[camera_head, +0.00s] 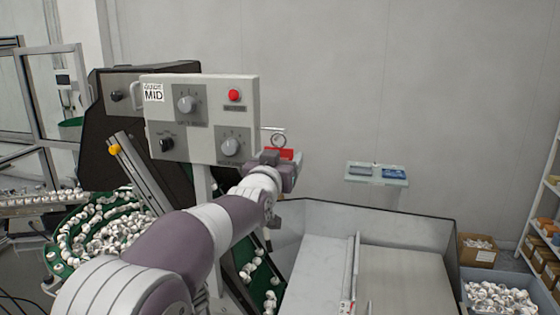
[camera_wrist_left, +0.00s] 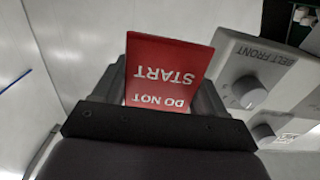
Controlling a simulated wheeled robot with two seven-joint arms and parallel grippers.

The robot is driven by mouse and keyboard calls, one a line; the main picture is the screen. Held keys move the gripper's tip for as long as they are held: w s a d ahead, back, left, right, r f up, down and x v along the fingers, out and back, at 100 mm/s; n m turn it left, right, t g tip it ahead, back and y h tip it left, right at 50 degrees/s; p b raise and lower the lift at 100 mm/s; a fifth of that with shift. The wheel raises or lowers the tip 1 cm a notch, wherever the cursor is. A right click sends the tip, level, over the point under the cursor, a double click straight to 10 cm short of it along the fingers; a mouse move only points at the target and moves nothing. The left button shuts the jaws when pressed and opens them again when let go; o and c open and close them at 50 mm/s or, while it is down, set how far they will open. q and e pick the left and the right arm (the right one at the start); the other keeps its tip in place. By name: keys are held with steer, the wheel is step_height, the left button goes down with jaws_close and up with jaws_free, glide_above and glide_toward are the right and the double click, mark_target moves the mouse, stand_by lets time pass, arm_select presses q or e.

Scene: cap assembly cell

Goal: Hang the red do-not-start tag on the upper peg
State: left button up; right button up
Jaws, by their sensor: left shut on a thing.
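The red do-not-start tag (camera_head: 287,153) is in my left gripper (camera_head: 277,159), just right of the control panel. A pale ring (camera_head: 279,140) shows directly above the tag. A thin, light peg-like bar (camera_head: 272,129) sticks out from the panel's right edge, close above the ring; I cannot tell whether they touch. In the left wrist view the tag (camera_wrist_left: 168,72) stands between the fingers of the gripper, its white lettering upside down. The ring and bar cannot be made out there. No lower peg can be made out. My right gripper is not in view.
The grey control panel (camera_head: 201,92) has several knobs and a red button (camera_head: 234,95); it shows close by in the left wrist view (camera_wrist_left: 262,62). A small shelf (camera_head: 358,178) with blue items hangs on the wall. The space right of the tag is free.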

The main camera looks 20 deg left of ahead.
arm_select(q)
steer(key=o, duration=1.1)
steer(key=s+b, duration=0.7)
steer(key=s, duration=0.6)
steer(key=s+d+f+g+b, duration=0.15)
steer(key=f+g, duration=0.25)
steer(key=f, duration=0.8)
steer(key=s+a+f+g+p, duration=0.1)
steer(key=s+f+g, duration=0.25)
steer(key=f, duration=0.75)
steer(key=s+f+g+b, duration=0.1)
steer(key=s+f+g, duration=0.2)
steer(key=s+f, duration=0.2)
steer(key=s+f+g, duration=0.3)
steer(key=s+f, duration=0.2)
steer(key=f, duration=0.4)
steer(key=s+f+g+b, duration=0.1)
steer(key=s+f+g, duration=0.2)
steer(key=s+f, duration=0.2)
steer(key=shift+s+a+f+b, duration=0.2)
steer(key=shift+f, duration=0.4)
steer(key=shift+s+a+f+b, duration=0.15)
steer(key=shift+s+a+f, duration=0.05)
steer(key=shift+f, duration=0.35)
